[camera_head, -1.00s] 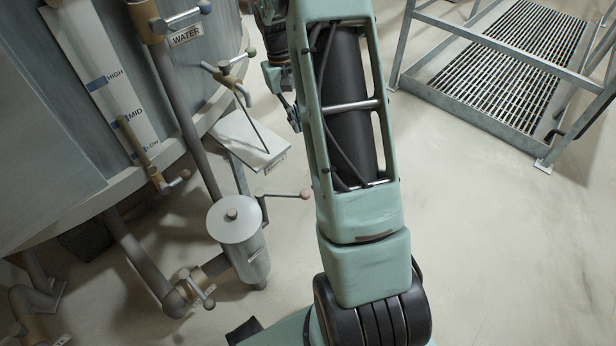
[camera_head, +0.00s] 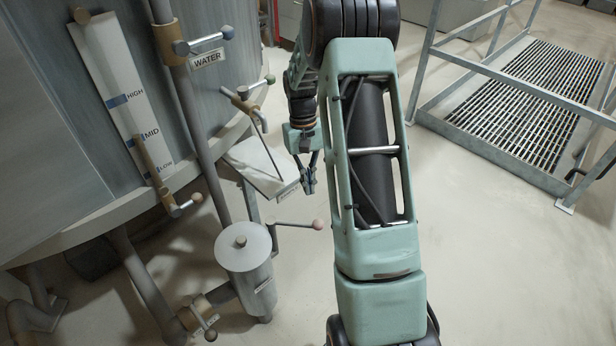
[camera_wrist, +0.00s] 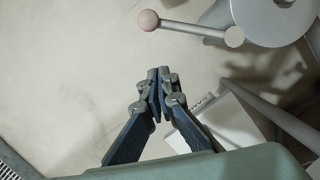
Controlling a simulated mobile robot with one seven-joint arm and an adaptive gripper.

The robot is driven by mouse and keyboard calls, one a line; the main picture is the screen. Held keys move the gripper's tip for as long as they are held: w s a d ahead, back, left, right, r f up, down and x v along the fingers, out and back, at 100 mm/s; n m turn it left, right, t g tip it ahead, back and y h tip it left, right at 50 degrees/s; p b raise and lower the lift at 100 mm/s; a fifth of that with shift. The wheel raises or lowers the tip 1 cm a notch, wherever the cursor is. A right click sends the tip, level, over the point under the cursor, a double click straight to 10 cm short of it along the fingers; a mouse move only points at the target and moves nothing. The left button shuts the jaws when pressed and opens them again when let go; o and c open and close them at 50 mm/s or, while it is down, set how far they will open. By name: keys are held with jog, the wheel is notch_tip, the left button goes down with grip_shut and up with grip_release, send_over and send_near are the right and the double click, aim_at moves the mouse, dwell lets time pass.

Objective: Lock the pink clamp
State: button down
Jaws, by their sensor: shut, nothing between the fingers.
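The pink clamp is a metal lever (camera_head: 292,225) with a pink ball knob (camera_head: 318,224) at its right end, beside the top of a grey lidded canister (camera_head: 244,247). In the wrist view the pink knob (camera_wrist: 148,20) is at the top, with its lever (camera_wrist: 190,29) running right to a pivot beside the canister (camera_wrist: 270,18). My gripper (camera_head: 308,190) is above the knob in the head view. In the wrist view my gripper (camera_wrist: 158,73) has its fingertips together, empty and apart from the knob and lever.
A white box-like shelf (camera_head: 262,165) stands just left of my gripper; its edge shows in the wrist view (camera_wrist: 222,122). The large tank (camera_head: 60,140) with pipes and valves fills the left. A railed grate platform (camera_head: 530,105) is at right. The floor between is clear.

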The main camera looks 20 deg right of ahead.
jog(key=s+f+b, duration=0.1)
jog(key=s+f, duration=0.3)
jog(key=shift+s+a+f+b, duration=0.15)
jog(key=shift+s+a+b, duration=0.15)
jog(key=shift+s+b, duration=0.1)
jog(key=shift+s+a+m+y+p, duration=0.2)
jog(key=shift+s+m+p, duration=0.15)
jog(key=shift+s+m, duration=0.2)
jog(key=shift+s+a+m+y+p, duration=0.15)
jog(key=shift+s+m+p, duration=0.15)
jog(key=shift+s+m, duration=0.25)
jog(key=s+a+m+t+y+p, duration=0.1)
jog(key=s+a+m+p, duration=0.1)
jog(key=a+m, duration=0.3)
jog(key=s+a+m+t+p, duration=0.1)
jog(key=s+a+m, duration=0.3)
jog(key=a+m, duration=0.2)
jog(key=shift+s+a+m+y+p, duration=0.15)
jog(key=shift+s+m+y+p, duration=0.15)
jog(key=shift+m+y+p, duration=0.1)
jog(key=shift+a, duration=0.15)
